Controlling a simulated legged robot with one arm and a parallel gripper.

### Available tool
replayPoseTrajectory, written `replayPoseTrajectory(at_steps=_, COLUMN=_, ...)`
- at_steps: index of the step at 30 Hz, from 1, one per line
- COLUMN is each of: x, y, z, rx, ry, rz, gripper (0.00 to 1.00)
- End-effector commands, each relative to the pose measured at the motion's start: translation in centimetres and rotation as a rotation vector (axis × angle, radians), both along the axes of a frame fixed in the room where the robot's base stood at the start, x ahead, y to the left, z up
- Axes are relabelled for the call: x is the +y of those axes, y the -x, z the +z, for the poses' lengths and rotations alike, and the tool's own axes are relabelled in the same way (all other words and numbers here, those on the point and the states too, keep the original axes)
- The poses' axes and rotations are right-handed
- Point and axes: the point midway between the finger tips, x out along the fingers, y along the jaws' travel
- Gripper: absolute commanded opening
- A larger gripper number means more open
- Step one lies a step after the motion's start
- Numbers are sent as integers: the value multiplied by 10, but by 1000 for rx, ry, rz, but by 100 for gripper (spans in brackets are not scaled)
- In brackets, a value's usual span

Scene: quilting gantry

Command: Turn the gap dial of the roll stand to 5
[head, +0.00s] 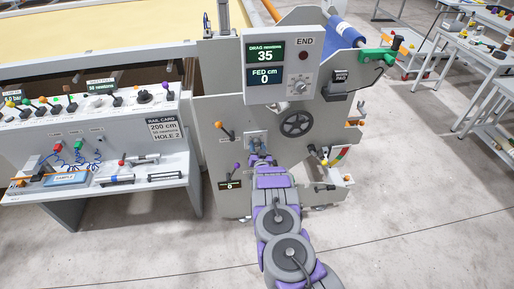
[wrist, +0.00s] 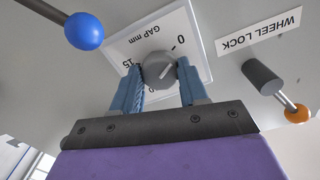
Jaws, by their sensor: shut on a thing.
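The gap dial (wrist: 160,70) is a grey round knob on a white plate (wrist: 186,18) marked "GAP mm", upside down in the wrist view. The marks 0 and 15 show on the plate; the others are mostly hidden by the knob and my gripper. A pale line on the knob seems to lie toward the 0 side, but its exact reading is unclear. My gripper (wrist: 166,84) has its two blue fingers shut on the dial, one on each side. In the head view my gripper (head: 259,155) reaches the small dial plate (head: 256,134) on the grey roll stand (head: 215,190).
A blue ball-ended lever (wrist: 84,31) and the orange-tipped wheel lock lever (wrist: 296,114) stick out near the fingers. In the head view a handwheel (head: 297,124), an orange-knobbed lever (head: 224,130) and a purple-knobbed lever (head: 236,167) surround the dial. Open floor lies in front.

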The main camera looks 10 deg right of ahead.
Motion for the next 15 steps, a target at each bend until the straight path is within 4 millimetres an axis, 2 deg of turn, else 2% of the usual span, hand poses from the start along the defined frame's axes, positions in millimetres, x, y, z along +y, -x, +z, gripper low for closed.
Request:
replayPoseTrajectory(at_steps=1, x=1, y=0, z=0, rx=1, ry=0, rz=1, gripper=34)
replayPoseTrajectory(at_steps=8, x=1, y=0, z=0, rx=0, ry=0, rz=3, gripper=13)
replayPoseTrajectory(at_steps=15, x=1, y=0, z=-1, rx=1, ry=-22, rz=2, gripper=13)
